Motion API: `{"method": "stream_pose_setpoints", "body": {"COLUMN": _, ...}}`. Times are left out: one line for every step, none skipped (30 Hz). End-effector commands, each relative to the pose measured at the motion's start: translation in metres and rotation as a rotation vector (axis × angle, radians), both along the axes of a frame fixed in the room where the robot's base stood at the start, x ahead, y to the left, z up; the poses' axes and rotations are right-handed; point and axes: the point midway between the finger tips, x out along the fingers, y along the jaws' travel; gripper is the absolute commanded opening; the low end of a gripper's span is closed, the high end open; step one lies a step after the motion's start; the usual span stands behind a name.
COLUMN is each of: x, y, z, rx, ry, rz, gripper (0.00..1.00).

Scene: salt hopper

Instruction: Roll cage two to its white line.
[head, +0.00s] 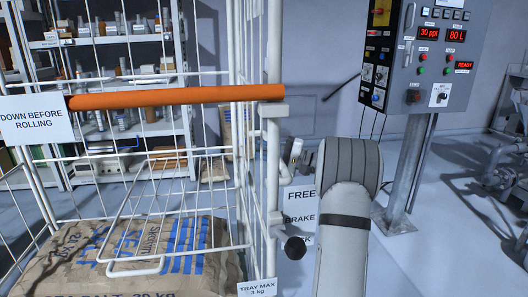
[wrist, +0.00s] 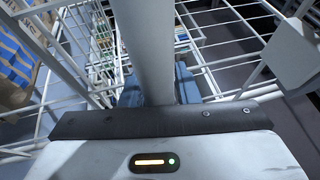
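A white wire roll cage (head: 272,200) fills the left of the head view, with an orange bar (head: 175,96) across its near side. No cage number is readable. A salt sack (head: 130,260) lies inside it. A lever with a black knob (head: 295,248) sits low by its right post. In the head view my arm is just right of that post and hides most of my gripper. In the wrist view a pale post (wrist: 147,50) runs up the middle, and blue-grey pads of my gripper (wrist: 158,90) show on both sides of it. Whether they press on it is unclear.
A sign (head: 38,126) on the cage reads "down before rolling". A control panel (head: 430,55) stands on a post at the right, with pipework (head: 500,165) beyond. Loaded shelves (head: 110,40) stand behind the cage.

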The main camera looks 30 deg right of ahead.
Motion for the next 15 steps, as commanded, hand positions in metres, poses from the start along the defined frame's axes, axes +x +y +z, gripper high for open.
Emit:
{"method": "stream_pose_setpoints", "body": {"x": 0.0004, "y": 0.0019, "z": -0.0009, "rx": -0.001, "ry": 0.002, "rz": 0.004, "gripper": 0.35}}
{"method": "stream_pose_setpoints", "body": {"x": 0.0005, "y": 0.0021, "z": -0.0011, "rx": -0.001, "ry": 0.002, "rz": 0.004, "gripper": 0.38}}
{"method": "stream_pose_setpoints", "body": {"x": 0.0004, "y": 0.0025, "z": -0.0013, "rx": -0.001, "ry": 0.003, "rz": 0.006, "gripper": 0.41}}
{"method": "stream_pose_setpoints", "body": {"x": 0.0005, "y": 0.0027, "z": -0.0015, "rx": -0.001, "ry": 0.003, "rz": 0.006, "gripper": 0.41}}
{"method": "stream_pose_setpoints", "body": {"x": 0.0005, "y": 0.0029, "z": -0.0018, "rx": 0.0, "ry": 0.004, "rz": 0.007, "gripper": 0.41}}
{"method": "stream_pose_setpoints", "body": {"x": 0.0006, "y": 0.0032, "z": -0.0022, "rx": -0.001, "ry": 0.004, "rz": 0.008, "gripper": 0.41}}
{"method": "stream_pose_setpoints", "body": {"x": 0.0007, "y": 0.0035, "z": -0.0024, "rx": 0.0, "ry": 0.005, "rz": 0.008, "gripper": 0.41}}
{"method": "stream_pose_setpoints", "body": {"x": 0.0007, "y": 0.0037, "z": -0.0026, "rx": 0.0, "ry": 0.005, "rz": 0.008, "gripper": 0.41}}
{"method": "stream_pose_setpoints", "body": {"x": 0.0007, "y": 0.004, "z": -0.003, "rx": -0.001, "ry": 0.006, "rz": 0.009, "gripper": 0.41}}
{"method": "stream_pose_setpoints", "body": {"x": 0.0007, "y": 0.0041, "z": -0.0031, "rx": -0.001, "ry": 0.006, "rz": 0.009, "gripper": 0.41}}
{"method": "stream_pose_setpoints", "body": {"x": 0.0007, "y": 0.0043, "z": -0.0033, "rx": 0.0, "ry": 0.007, "rz": 0.01, "gripper": 0.41}}
{"method": "stream_pose_setpoints", "body": {"x": 0.0007, "y": 0.0045, "z": -0.0036, "rx": -0.001, "ry": 0.007, "rz": 0.011, "gripper": 0.41}}
{"method": "stream_pose_setpoints", "body": {"x": 0.0007, "y": 0.0044, "z": -0.0037, "rx": -0.001, "ry": 0.007, "rz": 0.011, "gripper": 0.41}}
{"method": "stream_pose_setpoints", "body": {"x": 0.0004, "y": 0.0041, "z": -0.0039, "rx": 0.0, "ry": 0.008, "rz": 0.011, "gripper": 0.41}}
{"method": "stream_pose_setpoints", "body": {"x": -0.0005, "y": 0.0029, "z": -0.0041, "rx": 0.0, "ry": 0.008, "rz": 0.011, "gripper": 0.41}}
